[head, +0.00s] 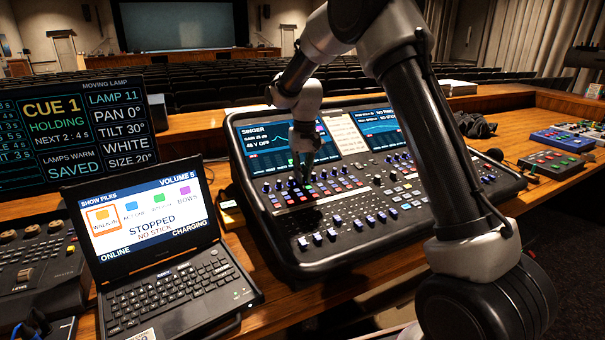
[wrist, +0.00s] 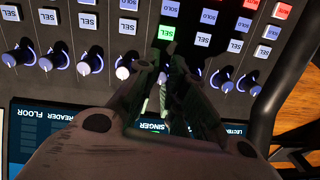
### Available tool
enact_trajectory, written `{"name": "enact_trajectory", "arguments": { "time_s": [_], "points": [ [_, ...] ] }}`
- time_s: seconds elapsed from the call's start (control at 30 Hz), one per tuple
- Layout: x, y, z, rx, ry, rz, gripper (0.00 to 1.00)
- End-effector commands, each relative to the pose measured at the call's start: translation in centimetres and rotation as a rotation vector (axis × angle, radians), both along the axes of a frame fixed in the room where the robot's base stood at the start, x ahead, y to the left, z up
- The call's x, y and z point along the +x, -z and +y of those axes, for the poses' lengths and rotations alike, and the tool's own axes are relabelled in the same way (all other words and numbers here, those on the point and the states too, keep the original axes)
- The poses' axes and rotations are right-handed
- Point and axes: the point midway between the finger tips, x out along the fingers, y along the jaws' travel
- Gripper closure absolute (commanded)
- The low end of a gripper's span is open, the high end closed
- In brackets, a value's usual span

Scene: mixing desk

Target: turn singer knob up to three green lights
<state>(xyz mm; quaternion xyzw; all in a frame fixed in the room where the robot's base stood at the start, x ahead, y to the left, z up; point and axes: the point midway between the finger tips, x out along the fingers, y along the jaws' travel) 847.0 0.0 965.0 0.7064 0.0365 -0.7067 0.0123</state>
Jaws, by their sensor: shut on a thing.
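The mixing desk (head: 318,222) stands in the middle of the head view. Its left screen (head: 262,146) is headed SINGER and reads a gain of about 25 dB and 48 V OFF. My gripper (head: 302,172) points down at the knob row just below that screen. In the wrist view, upside down, my gripper (wrist: 164,82) is shut around the singer knob (wrist: 163,94), in line with the SINGER label (wrist: 164,128) and a green-lit SEL button (wrist: 166,32). The fingers hide most of the knob. A small green glow shows beside the gripper in the head view; I cannot count lights.
Other knobs (wrist: 91,62) stand close on both sides of my fingers. A laptop (head: 160,250) reading STOPPED and a cue monitor (head: 78,130) stand left. Small pedal-like boxes (head: 556,163) lie right. My arm blocks part of the desk's right side.

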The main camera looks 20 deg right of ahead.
Motion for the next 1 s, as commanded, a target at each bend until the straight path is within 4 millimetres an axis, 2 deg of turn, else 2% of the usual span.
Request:
{"name": "enact_trajectory", "arguments": {
  "time_s": [0.33, 0.83, 0.87, 0.9, 1.0],
  "points": [
    [-0.02, -0.03, -0.03, 0.015, 0.145, 0.003, 1.0],
    [-0.02, -0.04, -0.04, 0.018, 0.17, 0.003, 1.0],
    [-0.02, -0.04, -0.04, 0.018, 0.17, 0.004, 0.87],
    [-0.03, -0.04, -0.04, 0.018, 0.17, 0.004, 0.79],
    [-0.02, -0.03, -0.04, 0.018, 0.17, 0.003, 0.76]
  ]
}}
